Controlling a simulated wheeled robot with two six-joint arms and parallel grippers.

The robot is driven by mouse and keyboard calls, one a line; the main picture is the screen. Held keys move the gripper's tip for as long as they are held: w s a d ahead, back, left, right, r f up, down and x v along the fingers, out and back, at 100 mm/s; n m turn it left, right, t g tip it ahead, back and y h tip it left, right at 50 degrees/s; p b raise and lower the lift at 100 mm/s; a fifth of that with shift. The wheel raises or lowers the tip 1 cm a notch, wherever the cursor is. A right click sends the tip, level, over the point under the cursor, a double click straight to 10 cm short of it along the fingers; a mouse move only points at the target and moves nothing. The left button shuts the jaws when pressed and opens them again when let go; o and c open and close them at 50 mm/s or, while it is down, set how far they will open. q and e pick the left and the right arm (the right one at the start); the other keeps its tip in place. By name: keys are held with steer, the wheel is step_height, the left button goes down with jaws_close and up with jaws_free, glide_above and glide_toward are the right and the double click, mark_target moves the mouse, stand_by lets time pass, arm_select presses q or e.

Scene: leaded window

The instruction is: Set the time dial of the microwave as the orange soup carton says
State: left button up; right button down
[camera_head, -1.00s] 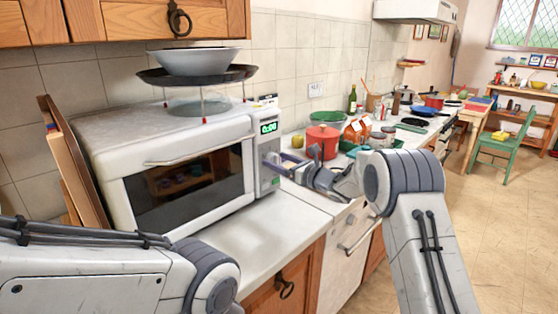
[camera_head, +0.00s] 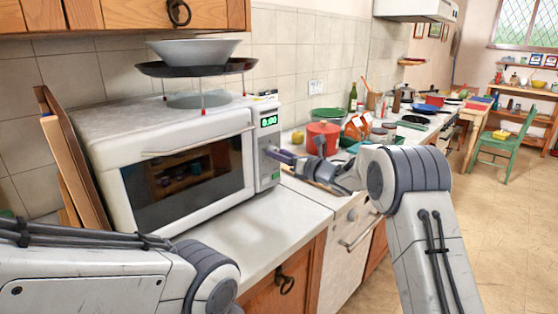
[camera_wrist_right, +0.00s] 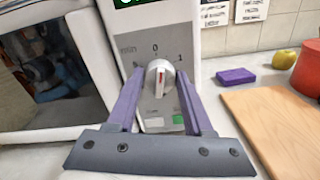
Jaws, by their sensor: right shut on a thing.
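The white microwave (camera_head: 165,135) stands on the counter; its green display (camera_head: 268,121) reads 0:00. In the right wrist view its round white time dial (camera_wrist_right: 158,80) sits below the printed 0, and its red mark points roughly up towards it. The purple fingers of my right gripper (camera_wrist_right: 160,92) are on either side of the dial, shut on it. In the head view this gripper (camera_head: 272,153) is at the control panel and hides the dial. The orange soup carton (camera_head: 358,126) stands farther back on the counter; its print is too small to read. My left gripper is out of view.
A red pot (camera_head: 322,138) and a yellow-green apple (camera_wrist_right: 284,61) stand right of the microwave. A purple block (camera_wrist_right: 236,76) and a wooden board (camera_wrist_right: 275,120) lie nearby. A pan and white bowl (camera_head: 195,57) are stacked above the microwave. The counter in front is clear.

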steer(key=shift+d+f+m+p, duration=0.15)
steer(key=shift+m+p, duration=1.3)
steer(key=shift+m, duration=5.25)
steer(key=shift+a+f+m+p, duration=0.2)
steer(key=shift+m+p, duration=1.2)
steer(key=shift+m, duration=5.3)
steer(key=shift+f, duration=0.1)
steer(key=shift+c, duration=1.5)
jaws_free()
steer(key=shift+d, duration=0.2)
